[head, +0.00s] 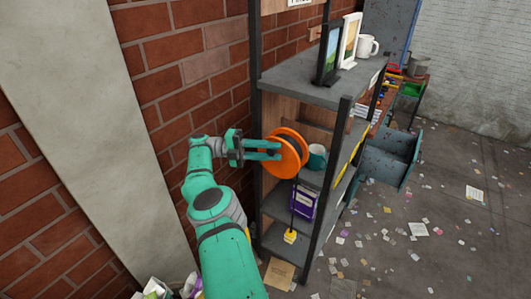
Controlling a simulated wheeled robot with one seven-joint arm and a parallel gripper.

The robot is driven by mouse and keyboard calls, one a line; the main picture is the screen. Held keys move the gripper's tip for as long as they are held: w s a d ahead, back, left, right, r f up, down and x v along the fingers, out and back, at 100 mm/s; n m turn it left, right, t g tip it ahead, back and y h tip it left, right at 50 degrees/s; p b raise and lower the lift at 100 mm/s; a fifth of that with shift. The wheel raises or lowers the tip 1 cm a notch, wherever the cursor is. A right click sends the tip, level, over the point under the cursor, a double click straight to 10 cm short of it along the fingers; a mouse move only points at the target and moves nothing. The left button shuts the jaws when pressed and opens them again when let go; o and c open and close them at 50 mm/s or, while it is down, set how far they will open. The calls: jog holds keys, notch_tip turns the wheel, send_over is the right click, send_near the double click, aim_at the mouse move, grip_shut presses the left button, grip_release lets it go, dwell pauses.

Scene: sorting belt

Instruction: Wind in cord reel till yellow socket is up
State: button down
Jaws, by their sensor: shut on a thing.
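The orange cord reel (284,152) is at the end of the shelf unit, just below its top board. A dark cord (294,203) hangs straight down from the reel. The yellow socket (290,237) hangs at the cord's lower end, near the level of the lowest shelf. My gripper (268,150) reaches the reel from the left and is shut at its face. The part between its fingertips is too small to make out, but it is at the reel.
The shelf unit (305,85) holds picture frames, a white mug (367,45), a teal mug (317,156) and a purple box (303,201). A brick wall (155,90) stands close on the left. A cardboard piece (279,274) and scattered paper lie on the floor. Open floor lies to the right.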

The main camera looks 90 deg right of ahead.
jog(key=shift+w, duration=0.25)
